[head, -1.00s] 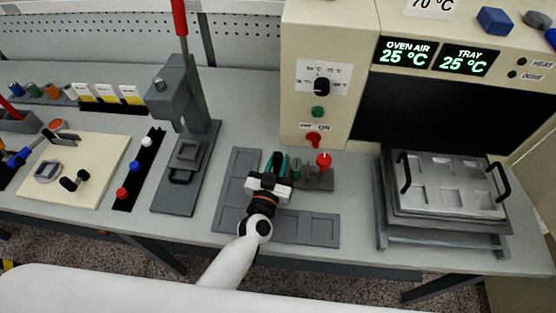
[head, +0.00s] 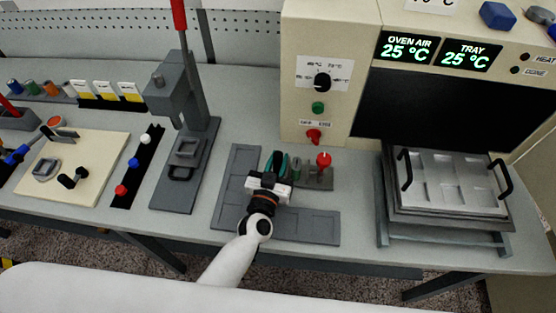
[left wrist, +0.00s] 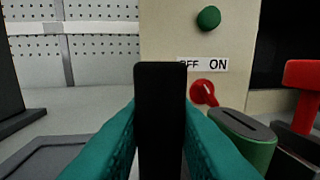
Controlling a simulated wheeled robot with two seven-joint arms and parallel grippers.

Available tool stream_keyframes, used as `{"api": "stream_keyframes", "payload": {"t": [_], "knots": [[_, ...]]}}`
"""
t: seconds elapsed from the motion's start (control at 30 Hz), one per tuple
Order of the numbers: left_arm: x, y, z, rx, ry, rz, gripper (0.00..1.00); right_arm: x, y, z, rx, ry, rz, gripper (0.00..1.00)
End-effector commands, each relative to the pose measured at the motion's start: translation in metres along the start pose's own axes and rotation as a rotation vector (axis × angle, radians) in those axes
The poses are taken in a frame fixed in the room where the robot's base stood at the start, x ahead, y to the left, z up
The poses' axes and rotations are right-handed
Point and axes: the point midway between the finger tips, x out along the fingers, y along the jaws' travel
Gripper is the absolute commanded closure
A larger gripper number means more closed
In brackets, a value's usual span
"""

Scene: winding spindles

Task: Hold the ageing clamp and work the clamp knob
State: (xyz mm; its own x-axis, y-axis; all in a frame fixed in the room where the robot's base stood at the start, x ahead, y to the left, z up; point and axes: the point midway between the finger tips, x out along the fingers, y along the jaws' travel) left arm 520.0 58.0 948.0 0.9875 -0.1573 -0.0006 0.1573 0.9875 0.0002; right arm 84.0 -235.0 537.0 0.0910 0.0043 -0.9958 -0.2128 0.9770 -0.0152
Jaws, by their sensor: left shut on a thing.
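The ageing clamp (head: 316,181) is a small dark grey block on the bench in front of the oven. A green cylinder (head: 297,170) stands in it and shows large in the left wrist view (left wrist: 243,141). The red clamp knob (head: 323,160) stands up at its right end; it also shows in the left wrist view (left wrist: 304,76). My left gripper (head: 276,163) is at the clamp's left end. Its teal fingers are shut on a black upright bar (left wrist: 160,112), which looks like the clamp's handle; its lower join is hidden. My right gripper is not in view.
A flat grey tray (head: 235,190) lies under and left of my left gripper. The oven's red switch (head: 313,135) is just behind the clamp. A metal tray (head: 450,185) stands at right. A lever press (head: 185,150) stands left.

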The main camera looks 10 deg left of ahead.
Motion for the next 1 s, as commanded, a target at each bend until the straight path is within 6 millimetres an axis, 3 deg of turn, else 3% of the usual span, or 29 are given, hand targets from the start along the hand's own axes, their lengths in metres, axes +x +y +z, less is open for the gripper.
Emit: {"api": "stream_keyframes", "payload": {"t": [1.0], "knots": [[0.0, 0.0, -0.01, 0.001, -0.001, 0.0, 1.0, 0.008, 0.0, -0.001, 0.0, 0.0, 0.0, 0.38]]}}
